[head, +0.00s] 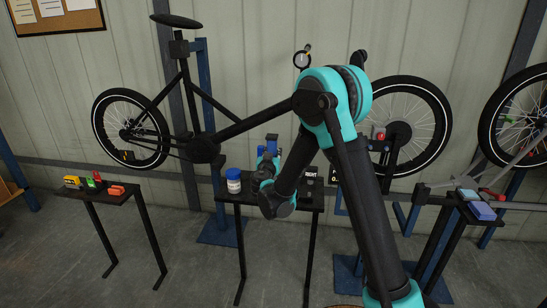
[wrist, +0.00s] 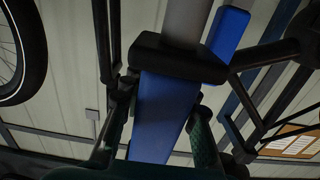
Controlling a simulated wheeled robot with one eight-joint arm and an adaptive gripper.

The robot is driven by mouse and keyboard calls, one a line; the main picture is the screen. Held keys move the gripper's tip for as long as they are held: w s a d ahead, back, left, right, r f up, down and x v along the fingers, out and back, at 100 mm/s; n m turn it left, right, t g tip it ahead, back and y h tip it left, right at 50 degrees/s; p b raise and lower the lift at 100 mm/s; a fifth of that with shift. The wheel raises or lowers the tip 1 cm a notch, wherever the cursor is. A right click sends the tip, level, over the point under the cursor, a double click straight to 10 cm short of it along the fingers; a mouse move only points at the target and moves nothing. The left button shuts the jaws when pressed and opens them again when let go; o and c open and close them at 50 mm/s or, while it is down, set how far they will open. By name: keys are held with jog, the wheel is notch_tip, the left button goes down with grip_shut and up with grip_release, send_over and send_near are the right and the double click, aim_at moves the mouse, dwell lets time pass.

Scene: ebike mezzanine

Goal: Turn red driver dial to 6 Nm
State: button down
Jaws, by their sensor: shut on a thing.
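My gripper (head: 267,160) is beyond my forearm at the middle table and is partly hidden by it. In the wrist view my gripper (wrist: 155,135) has its dark fingers on both sides of a blue piece (wrist: 160,115), shut on it. This piece has a black collar and a grey section above it; I cannot tell what tool or part it is. A small red item (head: 380,136) shows near the right wheel's hub, and another red item (head: 97,177) is on the left table. I cannot tell whether either is the red driver. No dial marking is readable.
The middle table (head: 235,199) holds a white bottle with a blue cap (head: 233,182) and a dark box marked RIGHT (head: 311,176). The left table (head: 130,196) carries small coloured items. A blue box (head: 481,211) is on the right stand. A bike (head: 185,95) hangs behind.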

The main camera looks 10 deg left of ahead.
jog(key=shift+f, duration=1.15)
jog(key=c, duration=1.1)
grip_release()
jog(key=shift+f, duration=0.1)
jog(key=shift+c, duration=0.2)
